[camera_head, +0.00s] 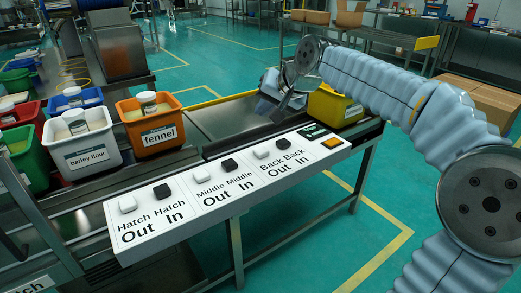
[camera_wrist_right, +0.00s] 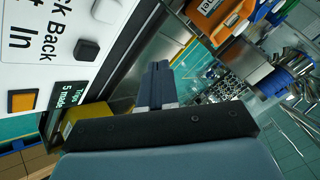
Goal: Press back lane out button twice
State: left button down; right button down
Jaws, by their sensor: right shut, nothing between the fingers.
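The white Back Out button (camera_head: 262,152) sits on a long white button panel (camera_head: 150,236), beside the black Back In button (camera_head: 283,143). In the right wrist view a white button (camera_wrist_right: 107,11), likely Back Out, is partly cut off at the top edge, above the black Back In button (camera_wrist_right: 87,49). My right gripper (camera_head: 279,113) is shut and empty, hovering behind the panel's back edge near the Back buttons. It also shows in the right wrist view (camera_wrist_right: 157,72), apart from the buttons. My left gripper is not in view.
White Middle (camera_head: 201,175) and Hatch (camera_head: 127,204) Out buttons lie further left. An orange button (camera_head: 331,143) and green display (camera_head: 311,132) are at the right end.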

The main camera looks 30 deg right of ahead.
aim_at(264, 151)
notch_tip(264, 151, down, 8)
jog(key=b, duration=0.6)
jog(key=shift+f, duration=0.1)
jog(key=shift+f, duration=0.1)
dwell(1.6)
jog(key=shift+f, duration=0.3)
